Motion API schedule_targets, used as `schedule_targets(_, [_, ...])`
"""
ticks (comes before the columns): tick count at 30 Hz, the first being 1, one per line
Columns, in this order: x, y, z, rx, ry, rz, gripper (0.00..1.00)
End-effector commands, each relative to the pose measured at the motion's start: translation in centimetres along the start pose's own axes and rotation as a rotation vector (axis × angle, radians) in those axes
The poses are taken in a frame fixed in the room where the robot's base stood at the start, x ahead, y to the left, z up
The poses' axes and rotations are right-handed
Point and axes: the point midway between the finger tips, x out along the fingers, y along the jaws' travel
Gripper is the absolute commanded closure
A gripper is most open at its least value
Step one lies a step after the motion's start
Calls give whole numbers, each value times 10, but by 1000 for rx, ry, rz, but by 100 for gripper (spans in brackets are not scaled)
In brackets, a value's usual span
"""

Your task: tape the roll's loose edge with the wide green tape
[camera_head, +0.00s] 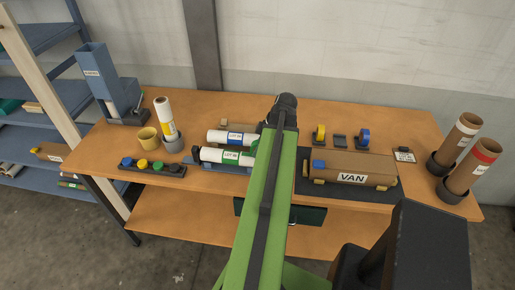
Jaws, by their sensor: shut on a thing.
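A brown roll (376,167) with a white "VAN" label lies on a dark mat (305,184) on the bench. A blue piece (319,163) sits on its upper left, and tan blocks are at its ends. I cannot make out its loose edge. A yellow tape roll (319,135) and a blue tape roll (362,137) stand in holders behind it. The middle holder (340,141) between them looks empty.
White rolls with blue (231,138) and green (230,156) bands lie left of my arm. Brown tubes (470,165) stand at the right end.

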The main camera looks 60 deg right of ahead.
Motion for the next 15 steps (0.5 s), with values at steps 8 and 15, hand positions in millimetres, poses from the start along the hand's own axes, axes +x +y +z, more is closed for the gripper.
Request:
schedule_targets(8, [-21, 0, -8, 0, -2, 0, 100])
schedule_targets(15, [-42, 0, -17, 0, -1, 0, 100])
